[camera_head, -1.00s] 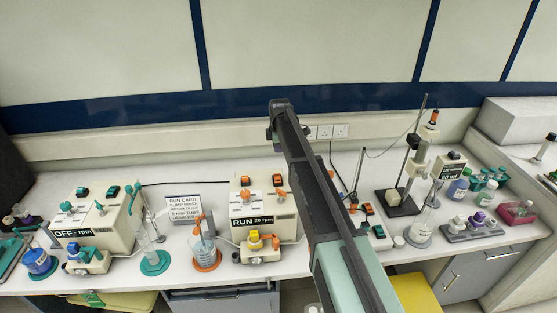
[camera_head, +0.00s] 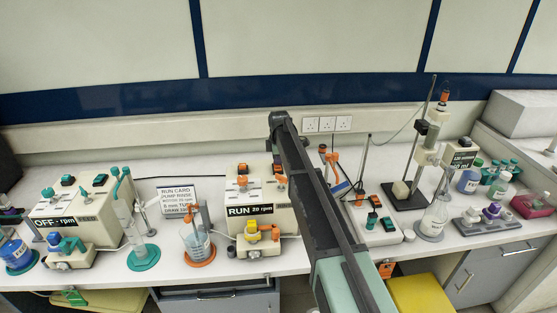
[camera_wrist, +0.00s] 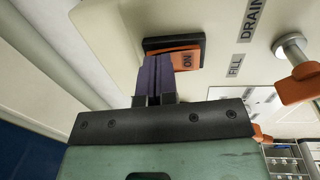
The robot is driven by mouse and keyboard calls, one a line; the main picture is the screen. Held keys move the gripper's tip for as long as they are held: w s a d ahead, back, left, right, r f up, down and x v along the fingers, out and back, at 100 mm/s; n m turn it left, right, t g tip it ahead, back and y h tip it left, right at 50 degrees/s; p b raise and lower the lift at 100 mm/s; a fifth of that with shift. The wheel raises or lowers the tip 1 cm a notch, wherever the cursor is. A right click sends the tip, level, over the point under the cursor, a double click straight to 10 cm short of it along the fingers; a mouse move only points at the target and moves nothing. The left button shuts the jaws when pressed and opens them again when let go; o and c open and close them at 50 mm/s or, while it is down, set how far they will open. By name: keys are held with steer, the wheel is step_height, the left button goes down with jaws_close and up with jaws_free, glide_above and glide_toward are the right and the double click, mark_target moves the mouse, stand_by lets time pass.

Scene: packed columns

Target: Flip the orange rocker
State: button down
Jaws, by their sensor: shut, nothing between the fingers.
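The orange rocker (camera_wrist: 187,57), marked ON, sits in a black frame on the cream pump housing (camera_wrist: 130,35) in the wrist view. In the head view, an orange rocker (camera_head: 242,182) shows on top of the pump labelled RUN 20 rpm (camera_head: 262,218). My gripper (camera_wrist: 156,62) is shut with its purple-grey fingers together and empty. The fingertips overlap the left part of the rocker in the wrist view; I cannot tell whether they touch it. In the head view my arm is seen, but the fingers cannot be made out.
An orange lever (camera_wrist: 298,84) stands on the same housing, right of the rocker, by FILL and DRAIN labels. A second pump (camera_head: 75,215), marked OFF, has teal parts. Cylinders, a run card (camera_head: 177,200) and a clamp stand (camera_head: 405,190) crowd the bench.

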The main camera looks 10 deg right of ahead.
mark_target(279, 169)
steer(key=shift+f+b, duration=0.35)
steer(key=shift+b, duration=0.05)
steer(key=shift+r, duration=0.2)
steer(key=shift+s+a+r+p, duration=0.15)
steer(key=shift+s+p, duration=0.25)
steer(key=shift+s, duration=0.4)
step_height(279, 169, up, 14)
steer(key=s+p, duration=0.1)
steer(key=p, duration=1.3)
steer(key=shift+s, duration=0.3)
